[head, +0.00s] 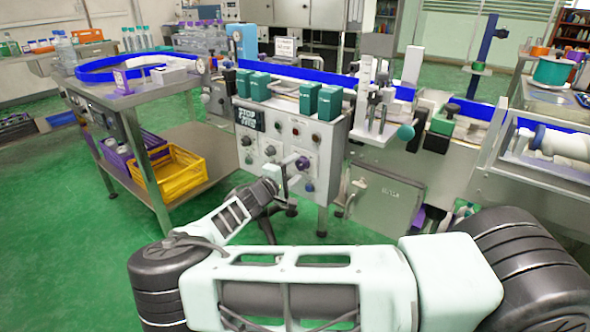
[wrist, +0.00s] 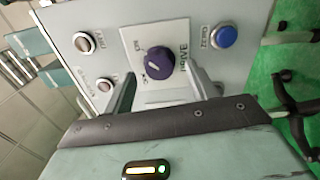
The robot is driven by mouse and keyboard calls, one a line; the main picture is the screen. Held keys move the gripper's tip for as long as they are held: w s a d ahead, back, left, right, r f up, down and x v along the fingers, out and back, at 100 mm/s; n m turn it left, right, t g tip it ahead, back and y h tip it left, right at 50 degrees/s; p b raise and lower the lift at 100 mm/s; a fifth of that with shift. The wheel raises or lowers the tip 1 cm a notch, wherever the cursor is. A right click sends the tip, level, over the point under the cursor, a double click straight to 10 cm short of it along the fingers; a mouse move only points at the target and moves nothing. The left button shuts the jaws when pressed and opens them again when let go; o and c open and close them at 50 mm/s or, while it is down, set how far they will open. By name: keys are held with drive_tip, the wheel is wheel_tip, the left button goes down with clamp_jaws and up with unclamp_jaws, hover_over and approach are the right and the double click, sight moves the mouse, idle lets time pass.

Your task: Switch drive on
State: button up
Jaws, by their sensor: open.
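The drive knob (wrist: 160,61) is a dark purple rotary knob on a light plate marked DRIVE, on the front of a grey control panel (head: 285,135). Small position labels sit beside the knob in the wrist view, too blurred to read surely. In the head view the knob (head: 302,163) shows just beyond my gripper (head: 285,178). In the wrist view my gripper (wrist: 163,88) is open, with one finger left of the knob and one right of it. The fingertips point at the panel and the knob lies between them. I see no contact with the knob.
A blue button (wrist: 226,36) marked ZERO sits right of the knob in the wrist view. Two pale buttons (wrist: 84,42) are to the left. Several green blocks (head: 254,86) stand on top of the panel. A cart with a yellow crate (head: 178,172) stands left; green floor between is free.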

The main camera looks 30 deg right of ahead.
drive_tip(key=v, duration=1.6)
drive_tip(key=shift+a, duration=0.2)
drive_tip(key=s+d+f+m+g+y, duration=0.2)
drive_tip(key=s+f+g+y, duration=0.3)
drive_tip(key=s, duration=0.4)
drive_tip(key=s+a+r+n+g+y, duration=0.1)
drive_tip(key=s+a+r+g+y, duration=0.1)
drive_tip(key=s+a+r+y, duration=0.3)
drive_tip(key=s+a+r+g+y, duration=0.1)
drive_tip(key=s+a+g+y, duration=0.1)
drive_tip(key=s+a, duration=0.3)
drive_tip(key=s+a+r+n+t+y, duration=0.35)
drive_tip(key=s+r+y, duration=0.25)
drive_tip(key=s+r, duration=0.85)
wheel_tip(320, 180, up, 17)
drive_tip(key=p, duration=1.7)
drive_tip(key=shift+f+g+p, duration=0.2)
drive_tip(key=shift+g+p, duration=0.15)
drive_tip(key=shift+p, duration=0.05)
